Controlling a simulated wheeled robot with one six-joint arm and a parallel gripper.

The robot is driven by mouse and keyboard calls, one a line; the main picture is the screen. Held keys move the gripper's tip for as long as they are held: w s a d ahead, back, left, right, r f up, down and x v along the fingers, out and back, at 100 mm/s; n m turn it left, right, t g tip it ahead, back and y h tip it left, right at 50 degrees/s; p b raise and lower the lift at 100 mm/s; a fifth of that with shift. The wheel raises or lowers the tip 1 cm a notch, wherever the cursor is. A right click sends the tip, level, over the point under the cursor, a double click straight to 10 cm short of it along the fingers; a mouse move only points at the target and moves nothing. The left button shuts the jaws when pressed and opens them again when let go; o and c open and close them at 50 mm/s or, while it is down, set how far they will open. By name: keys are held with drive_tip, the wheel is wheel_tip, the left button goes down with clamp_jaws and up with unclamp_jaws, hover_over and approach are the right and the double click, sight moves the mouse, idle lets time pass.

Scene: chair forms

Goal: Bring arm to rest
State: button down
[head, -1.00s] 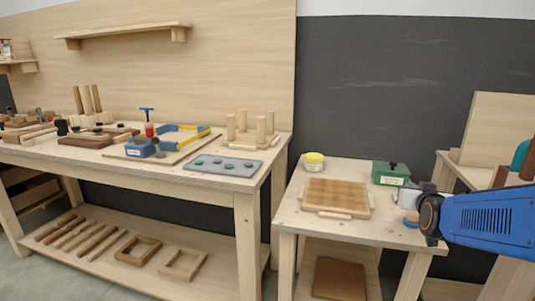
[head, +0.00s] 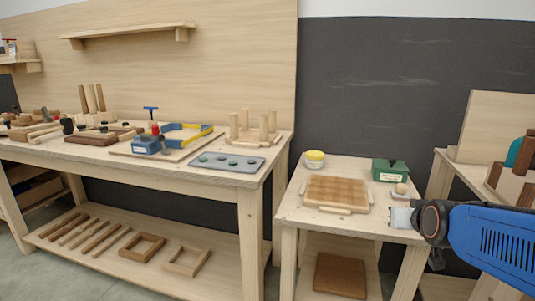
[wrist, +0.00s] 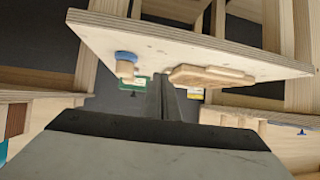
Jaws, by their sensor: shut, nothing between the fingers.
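My gripper (head: 400,217) is at the end of my blue arm at the right of the head view, over the right front part of the small table (head: 345,229). It points left. In the wrist view its dark fingers (wrist: 165,98) are together, with nothing between them. The small table's edge also shows tilted in the wrist view (wrist: 190,42), with the fingers in front of it. Whether the gripper touches the table cannot be told.
The small table holds a checkered board (head: 337,193), a yellow-banded jar (head: 314,160) and a green box (head: 390,170). A blue-topped wooden piece (wrist: 126,62) shows in the wrist view. The long workbench (head: 215,177) is at left, a wooden stand (head: 463,174) at right.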

drive_tip(key=s+a+f+g, duration=0.2)
drive_tip(key=s, duration=0.5)
drive_tip(key=s+a+f+n+g+y, duration=0.1)
drive_tip(key=s+a+f+g, duration=0.1)
drive_tip(key=s, duration=0.6)
drive_tip(key=s+a+f+n+g, duration=0.1)
drive_tip(key=s+a+f+g, duration=0.1)
drive_tip(key=s, duration=0.5)
drive_tip(key=shift+s+a+f+g+y, duration=0.4)
drive_tip(key=shift+a+f, duration=0.1)
drive_tip(key=shift+a, duration=0.1)
